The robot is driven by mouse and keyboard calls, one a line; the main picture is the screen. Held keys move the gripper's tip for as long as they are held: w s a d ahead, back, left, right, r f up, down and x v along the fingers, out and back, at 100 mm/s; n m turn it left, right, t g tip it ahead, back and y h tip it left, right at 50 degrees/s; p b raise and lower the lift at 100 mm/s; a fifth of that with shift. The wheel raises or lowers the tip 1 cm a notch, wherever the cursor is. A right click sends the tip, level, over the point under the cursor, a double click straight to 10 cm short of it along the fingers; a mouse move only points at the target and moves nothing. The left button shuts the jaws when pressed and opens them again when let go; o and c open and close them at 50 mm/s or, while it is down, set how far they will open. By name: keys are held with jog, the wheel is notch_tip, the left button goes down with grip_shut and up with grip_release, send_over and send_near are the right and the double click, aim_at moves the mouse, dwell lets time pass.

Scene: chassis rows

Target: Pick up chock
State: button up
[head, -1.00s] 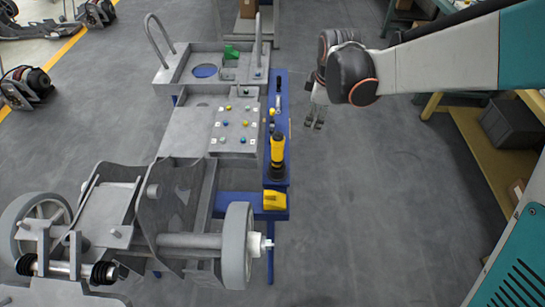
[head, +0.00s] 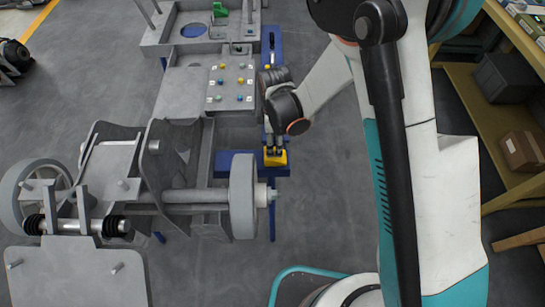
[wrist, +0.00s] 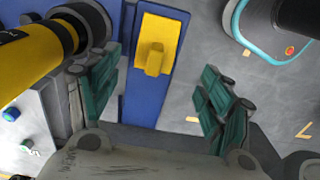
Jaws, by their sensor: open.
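The chock (head: 281,159) is a yellow block on the blue stand (head: 236,165), just right of the near wheel's top in the head view. In the wrist view the chock (wrist: 168,28) lies on a blue surface, with a raised block on its face. My gripper (head: 274,149) is above the chock in the head view and partly covers it. In the wrist view its two green-padded fingers (wrist: 160,97) are spread wide, with nothing between them. The chock shows beyond the fingertips, nearer the left finger.
A yellow and black cylindrical tool (wrist: 25,65) stands close to the left finger in the wrist view. The grey chassis with its wheel (head: 243,195) is left of the chock. Shelves with boxes (head: 522,150) stand at the right.

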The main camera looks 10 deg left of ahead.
aim_at(274, 150)
notch_tip(274, 150, down, 4)
jog(key=shift+b, duration=0.55)
jog(key=shift+w+a+f+b, duration=0.15)
jog(key=shift+f+b, duration=0.6)
jog(key=shift+f, duration=0.6)
jog(key=shift+w+a+f+b, duration=0.1)
jog(key=shift+f+b, duration=0.6)
jog(key=shift+f, duration=0.6)
jog(key=shift+r, duration=0.1)
jog(key=c, duration=1.3)
